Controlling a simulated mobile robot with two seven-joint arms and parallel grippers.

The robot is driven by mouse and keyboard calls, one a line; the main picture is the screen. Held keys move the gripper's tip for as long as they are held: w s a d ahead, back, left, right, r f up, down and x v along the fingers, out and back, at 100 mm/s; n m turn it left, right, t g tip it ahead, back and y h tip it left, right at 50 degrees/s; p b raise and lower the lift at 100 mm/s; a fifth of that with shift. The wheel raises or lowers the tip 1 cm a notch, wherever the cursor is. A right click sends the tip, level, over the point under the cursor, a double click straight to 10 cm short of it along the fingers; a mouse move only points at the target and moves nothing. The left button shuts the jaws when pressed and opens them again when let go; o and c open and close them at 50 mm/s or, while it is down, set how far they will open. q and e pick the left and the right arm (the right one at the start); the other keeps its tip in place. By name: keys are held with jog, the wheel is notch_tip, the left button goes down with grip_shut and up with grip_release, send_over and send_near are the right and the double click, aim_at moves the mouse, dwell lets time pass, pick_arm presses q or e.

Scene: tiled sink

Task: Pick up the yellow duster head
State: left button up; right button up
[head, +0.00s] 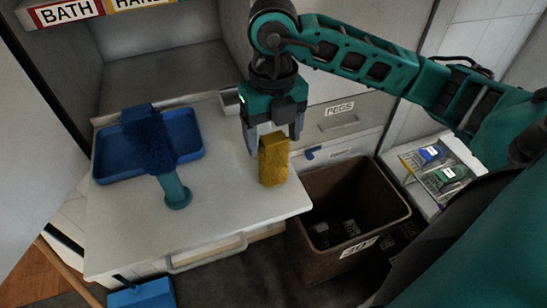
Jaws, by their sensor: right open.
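The yellow duster head (273,160) stands upright on the white counter, near its right edge. My right gripper (270,140) points down right at the duster head, its fingers open around or just behind the top of it. I cannot tell whether the fingers touch it. The duster head hides part of the space between the fingers. My left gripper is not in view.
A blue tray (190,130) with a dark blue brush-like head and teal handle (175,190) lies on the counter's left. A brown bin (345,195) stands beside the counter's right edge. A drawer labelled PEGS (338,122) is behind. The front counter is clear.

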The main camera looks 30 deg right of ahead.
jog(key=shift+f, duration=1.6)
jog(key=shift+c, duration=0.2)
jog(key=c, duration=1)
jog(key=shift+r, duration=0.15)
notch_tip(320, 180, up, 20)
jog(key=shift+p, duration=0.4)
